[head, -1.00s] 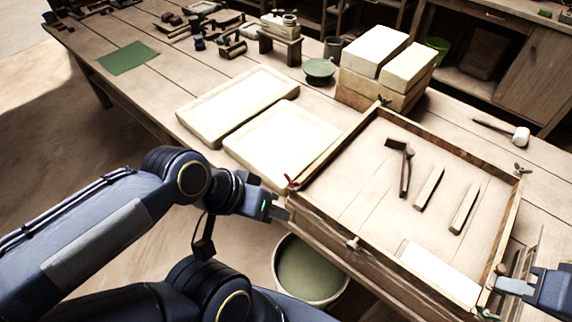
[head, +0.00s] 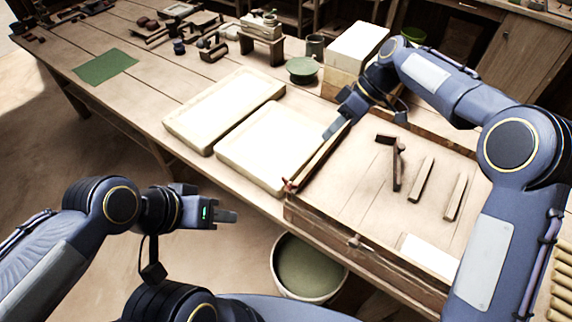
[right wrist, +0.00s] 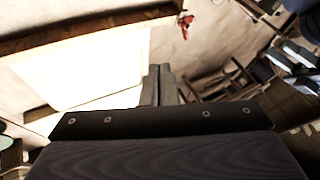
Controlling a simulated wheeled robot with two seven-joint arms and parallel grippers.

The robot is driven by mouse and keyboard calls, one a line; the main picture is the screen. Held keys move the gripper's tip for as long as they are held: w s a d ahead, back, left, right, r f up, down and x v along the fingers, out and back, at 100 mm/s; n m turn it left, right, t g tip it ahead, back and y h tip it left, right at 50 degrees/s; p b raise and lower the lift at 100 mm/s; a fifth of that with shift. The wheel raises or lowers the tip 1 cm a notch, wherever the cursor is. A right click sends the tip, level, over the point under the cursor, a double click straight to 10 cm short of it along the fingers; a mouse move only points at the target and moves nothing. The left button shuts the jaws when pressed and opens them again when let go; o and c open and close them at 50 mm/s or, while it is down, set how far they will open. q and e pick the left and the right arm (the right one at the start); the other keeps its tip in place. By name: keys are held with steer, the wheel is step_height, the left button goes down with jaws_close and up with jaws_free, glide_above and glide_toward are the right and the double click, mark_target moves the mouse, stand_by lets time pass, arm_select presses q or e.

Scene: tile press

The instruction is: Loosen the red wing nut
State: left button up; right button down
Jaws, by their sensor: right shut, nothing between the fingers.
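The small red wing nut (head: 287,185) sits at the left corner of the wooden press frame (head: 365,262). It also shows near the top of the right wrist view (right wrist: 186,22). My left gripper (head: 226,216) is left of the wing nut, apart from it, beyond the table's front edge. Its fingers appear edge-on, so their opening is unclear. My right gripper (head: 332,131) is above the frame's left side, up and to the right of the wing nut and apart from it. Its fingers are together and empty in the right wrist view (right wrist: 160,86).
Two pale slabs (head: 262,150) lie left of the frame. A hammer-like tool (head: 397,165) and two wooden strips (head: 421,180) lie inside it. A bucket (head: 308,275) stands below the table edge. My right arm hides the frame's right and far corners.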

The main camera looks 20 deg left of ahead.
mark_target(290, 184)
steer(key=p+x, duration=0.1)
steer(key=x, duration=0.9)
steer(key=s, duration=0.1)
steer(key=s+a+p, duration=0.1)
steer(key=s, duration=0.1)
steer(key=shift+a, duration=0.15)
arm_select(q)
step_height(290, 184, up, 2)
steer(key=shift+r, duration=0.1)
arm_select(e)
steer(key=shift+s+a+f, duration=0.1)
steer(key=shift+s, duration=0.3)
